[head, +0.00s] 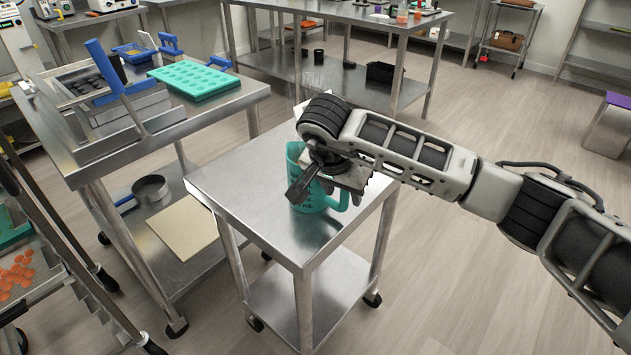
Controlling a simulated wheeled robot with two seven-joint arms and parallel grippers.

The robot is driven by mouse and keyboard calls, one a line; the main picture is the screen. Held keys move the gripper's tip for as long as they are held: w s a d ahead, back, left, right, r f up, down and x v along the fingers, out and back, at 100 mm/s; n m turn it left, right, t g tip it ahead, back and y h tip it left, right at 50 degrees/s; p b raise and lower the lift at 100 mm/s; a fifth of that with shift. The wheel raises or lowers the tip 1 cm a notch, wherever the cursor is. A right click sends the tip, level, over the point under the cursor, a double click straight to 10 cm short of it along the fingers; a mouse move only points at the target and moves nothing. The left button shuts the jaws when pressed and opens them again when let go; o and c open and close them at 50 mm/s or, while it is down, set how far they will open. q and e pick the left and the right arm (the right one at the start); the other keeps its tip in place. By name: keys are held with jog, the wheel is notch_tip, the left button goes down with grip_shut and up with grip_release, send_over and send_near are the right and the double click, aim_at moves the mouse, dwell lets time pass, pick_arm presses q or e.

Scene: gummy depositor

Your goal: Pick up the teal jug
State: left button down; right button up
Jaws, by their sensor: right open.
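The teal jug (309,200) stands upright on the small steel table (232,194) in the middle of the head view. It is partly see-through, with dark markings on its side and a handle at its right. My right gripper (298,190) comes in from the right and is at the jug, in front of its upper part. Its jaws are open. The gripper hides part of the jug's rim and body, and I cannot tell whether the fingers touch it. My left gripper does not show.
A larger steel table (170,117) at the left holds a teal mold (192,79) and a blue-handled depositor (115,85). A metal pan (150,189) and a beige board (184,228) lie on its lower shelf. The small table's front and left top are clear.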

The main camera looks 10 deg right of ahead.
jog(key=shift+x, duration=1.3)
grip_shut()
jog(key=shift+w+r, duration=0.1)
jog(key=shift+r, duration=0.05)
jog(key=shift+r, duration=0.1)
jog(key=shift+r, duration=0.5)
jog(key=s+a+r+b, duration=0.2)
jog(key=a+r, duration=0.9)
jog(key=a, duration=0.3)
jog(key=shift+r, duration=0.4)
